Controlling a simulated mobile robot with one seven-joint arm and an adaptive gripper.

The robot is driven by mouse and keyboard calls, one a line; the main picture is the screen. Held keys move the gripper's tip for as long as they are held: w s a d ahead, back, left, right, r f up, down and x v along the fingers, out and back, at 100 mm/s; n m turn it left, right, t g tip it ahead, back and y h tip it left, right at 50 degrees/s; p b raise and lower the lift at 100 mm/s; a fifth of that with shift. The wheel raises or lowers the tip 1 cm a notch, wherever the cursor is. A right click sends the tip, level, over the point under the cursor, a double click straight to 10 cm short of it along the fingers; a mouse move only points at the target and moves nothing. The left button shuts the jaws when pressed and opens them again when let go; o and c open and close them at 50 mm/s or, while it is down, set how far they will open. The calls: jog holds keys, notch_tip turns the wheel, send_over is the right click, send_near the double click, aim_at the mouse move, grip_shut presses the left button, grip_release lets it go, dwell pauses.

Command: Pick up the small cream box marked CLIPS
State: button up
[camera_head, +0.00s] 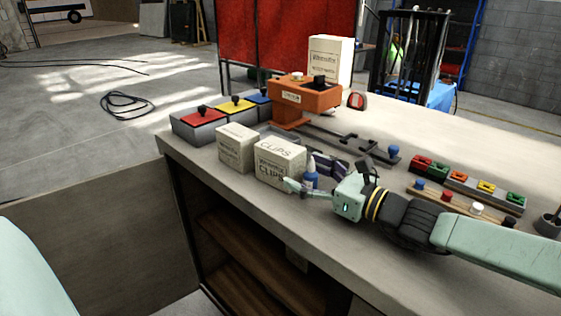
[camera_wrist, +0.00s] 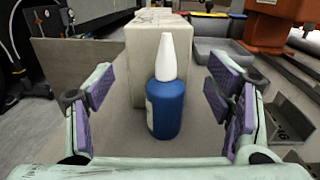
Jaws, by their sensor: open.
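The cream box marked CLIPS (camera_head: 279,165) stands on the bench near its front left edge. In the wrist view a cream box (camera_wrist: 138,62) stands straight ahead, partly hidden by a blue bottle with a white nozzle (camera_wrist: 165,105). The bottle also shows in the head view (camera_head: 311,179), upright between my gripper and the CLIPS box. My gripper (camera_head: 322,174) is open, to the right of the box and apart from it. In the wrist view its purple-padded fingers (camera_wrist: 162,98) are spread on either side of the bottle, and nothing is gripped.
A second cream box (camera_head: 236,150) stands left of the CLIPS box. Bins with red, yellow and blue lids (camera_head: 200,117) and an orange machine (camera_head: 305,97) stand behind. A taller cream box (camera_head: 330,60) stands farther back. Coloured blocks (camera_head: 465,183) lie at right.

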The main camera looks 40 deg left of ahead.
aim_at(298, 167)
jog(key=a, duration=0.1)
jog(key=a+p, duration=0.1)
jog(key=a, duration=0.2)
jog(key=shift+a+r+p, duration=0.25)
jog(key=shift+r+p, duration=0.1)
jog(key=shift+p, duration=0.05)
jog(key=shift+a+f, duration=0.1)
jog(key=shift+a, duration=0.25)
jog(key=c, duration=1.4)
